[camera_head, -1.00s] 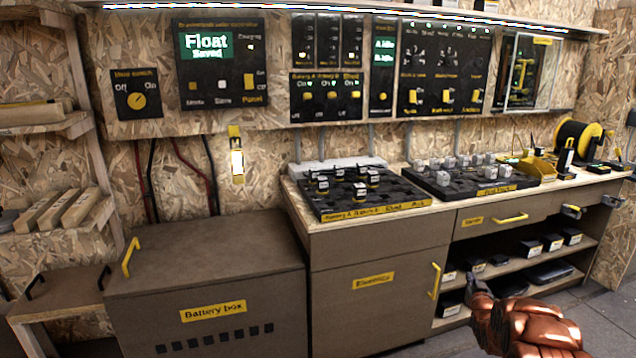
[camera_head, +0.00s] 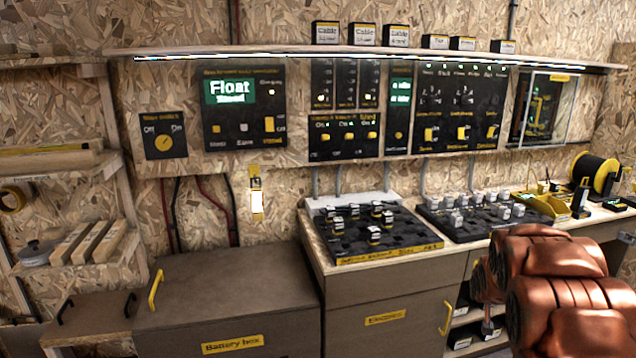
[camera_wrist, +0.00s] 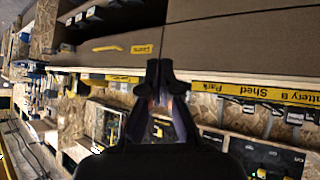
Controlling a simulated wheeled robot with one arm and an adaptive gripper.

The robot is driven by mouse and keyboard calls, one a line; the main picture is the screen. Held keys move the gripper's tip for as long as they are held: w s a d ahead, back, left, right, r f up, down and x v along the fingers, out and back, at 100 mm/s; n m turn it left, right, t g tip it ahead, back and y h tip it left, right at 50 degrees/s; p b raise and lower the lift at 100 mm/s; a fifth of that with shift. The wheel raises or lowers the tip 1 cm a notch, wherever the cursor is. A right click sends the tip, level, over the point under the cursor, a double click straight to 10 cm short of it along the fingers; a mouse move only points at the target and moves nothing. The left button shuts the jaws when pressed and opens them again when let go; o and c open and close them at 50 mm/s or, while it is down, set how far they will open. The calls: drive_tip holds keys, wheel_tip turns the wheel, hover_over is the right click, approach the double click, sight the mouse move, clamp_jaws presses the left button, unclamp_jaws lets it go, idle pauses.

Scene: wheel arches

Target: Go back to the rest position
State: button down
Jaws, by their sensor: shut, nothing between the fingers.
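My gripper (camera_wrist: 159,72) shows in the wrist view, its two dark fingertips together with nothing held between them. It hangs in front of the workbench, which appears upside down there, near the yellow label strip of the tray (camera_wrist: 252,91). In the head view my orange-brown arm (camera_head: 560,285) fills the lower right, in front of the bench's right side. My gripper cannot be made out clearly in the head view.
The battery box (camera_head: 215,290) stands at lower left. The black tray (camera_head: 345,232) with several small blocks sits on the bench. A wall switch panel (camera_head: 245,105) reads "Float". A shelf (camera_head: 380,54) with several boxes runs above. A yellow spool (camera_head: 592,176) is at right.

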drive_tip(key=s+a+r+n+g+y+p, duration=0.1)
drive_tip(key=s+a+r+g+p, duration=0.2)
drive_tip(key=s, duration=1.4)
drive_tip(key=s+a+r+g+y+p, duration=0.1)
drive_tip(key=s+a+r+g+p, duration=0.3)
drive_tip(key=s+a+r+p, duration=0.4)
drive_tip(key=s+a+r+n+g+y+p, duration=0.1)
drive_tip(key=s+a+r+p, duration=0.5)
drive_tip(key=s+a+r, duration=0.7)
drive_tip(key=s+a+g+y, duration=0.1)
drive_tip(key=s+g, duration=0.1)
drive_tip(key=s, duration=1)
drive_tip(key=shift+s+a+r+n+g, duration=0.25)
drive_tip(key=shift+s+a+n+g, duration=0.05)
drive_tip(key=shift+s+a, duration=0.05)
drive_tip(key=shift+s, duration=0.1)
